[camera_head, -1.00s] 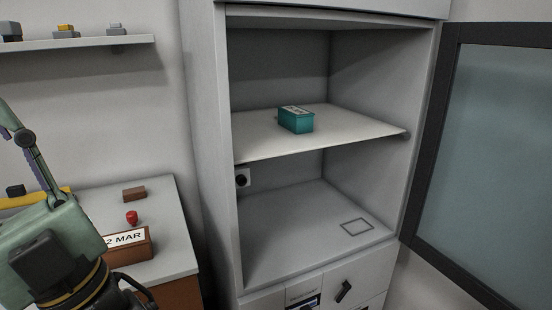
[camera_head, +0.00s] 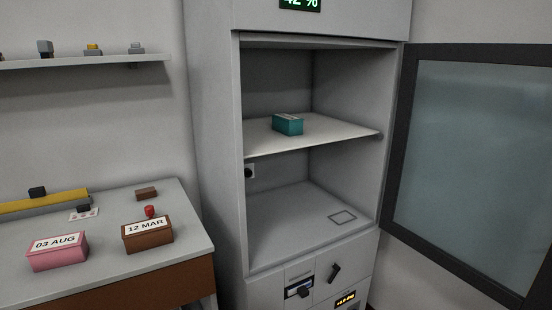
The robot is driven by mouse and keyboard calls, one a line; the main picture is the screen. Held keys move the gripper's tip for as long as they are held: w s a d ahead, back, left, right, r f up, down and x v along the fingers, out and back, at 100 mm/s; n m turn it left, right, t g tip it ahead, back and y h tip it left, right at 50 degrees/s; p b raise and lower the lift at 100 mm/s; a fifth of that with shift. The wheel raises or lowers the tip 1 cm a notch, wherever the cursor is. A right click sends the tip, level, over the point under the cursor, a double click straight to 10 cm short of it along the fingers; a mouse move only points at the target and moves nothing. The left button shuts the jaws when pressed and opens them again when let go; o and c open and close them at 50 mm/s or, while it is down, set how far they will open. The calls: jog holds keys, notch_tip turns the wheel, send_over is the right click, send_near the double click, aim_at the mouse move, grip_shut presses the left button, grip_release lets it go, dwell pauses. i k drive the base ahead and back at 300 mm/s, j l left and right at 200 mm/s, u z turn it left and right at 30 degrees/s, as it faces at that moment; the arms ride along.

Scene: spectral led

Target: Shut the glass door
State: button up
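The glass door (camera_head: 470,150) has a dark frame and a bluish-grey, see-through pane. It stands wide open, swung out to the right of the grey cabinet (camera_head: 215,150). Its hinge side meets the right edge of the cabinet opening, and its outer part runs past the right edge of the picture. My gripper is not in the picture now.
At the left, a counter (camera_head: 110,275) holds a pink box (camera_head: 57,251), a brown box (camera_head: 147,234) and a red-topped stamp (camera_head: 150,211). A wall shelf (camera_head: 80,63) carries small items.

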aim_at(539, 298)
jog(key=k+l+z, duration=0.1)
jog(key=l+z, duration=0.2)
jog(key=z, duration=0.15)
jog(key=l+z, duration=0.4)
jog(key=i, duration=0.4)
